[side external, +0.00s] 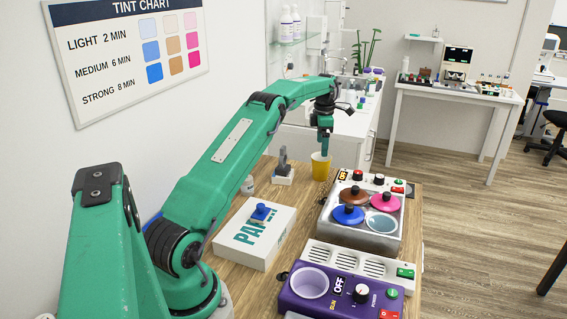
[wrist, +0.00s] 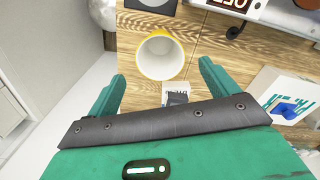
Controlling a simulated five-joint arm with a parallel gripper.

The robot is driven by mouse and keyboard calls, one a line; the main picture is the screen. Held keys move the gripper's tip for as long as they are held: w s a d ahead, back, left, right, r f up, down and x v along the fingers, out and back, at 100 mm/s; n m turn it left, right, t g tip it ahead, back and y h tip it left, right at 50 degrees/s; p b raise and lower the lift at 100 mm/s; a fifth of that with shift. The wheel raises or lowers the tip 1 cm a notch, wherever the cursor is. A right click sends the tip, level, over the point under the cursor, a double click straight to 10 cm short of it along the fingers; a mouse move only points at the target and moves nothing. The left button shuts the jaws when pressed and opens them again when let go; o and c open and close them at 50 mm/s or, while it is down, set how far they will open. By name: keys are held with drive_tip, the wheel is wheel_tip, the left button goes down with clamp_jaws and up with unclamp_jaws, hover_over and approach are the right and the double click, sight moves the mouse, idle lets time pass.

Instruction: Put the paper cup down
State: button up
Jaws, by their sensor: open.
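The yellow paper cup (side external: 320,169) stands upright near the far end of the wooden table in the side external view. In the wrist view the cup (wrist: 160,58) shows its white inside and yellow rim, and looks empty. My gripper (side external: 325,151) is just above the cup, its fingers overlapping the rim in the side view. In the wrist view my gripper (wrist: 158,72) is open, one finger on each side of the cup, with gaps between. Nothing is held between the fingers. Whether the fingertips reach below the rim is unclear.
A small grey-and-white stand (side external: 283,174) is left of the cup. A metal tray with coloured lidded pots (side external: 343,232) is at right. Bare table lies between.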

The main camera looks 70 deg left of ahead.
drive_tip(key=shift+r, duration=1.75)
drive_tip(key=s+d+r+m+t, duration=0.1)
drive_tip(key=s+d+r+m, duration=0.3)
drive_tip(key=d+r+m, duration=0.6)
drive_tip(key=s+d+r+m+t, duration=0.2)
drive_tip(key=s+d+r+m, duration=0.4)
drive_tip(key=d, duration=0.7)
drive_tip(key=s+d+f+m+t, duration=0.1)
drive_tip(key=s+d+f+m, duration=0.2)
drive_tip(key=s+d+m, duration=0.4)
drive_tip(key=s+d+f+m+t, duration=0.1)
drive_tip(key=s+d+f+m, duration=0.2)
drive_tip(key=s+d+m, duration=0.5)
drive_tip(key=s, duration=0.5)
drive_tip(key=shift+f+m+t, duration=0.2)
drive_tip(key=shift+m+t, duration=0.1)
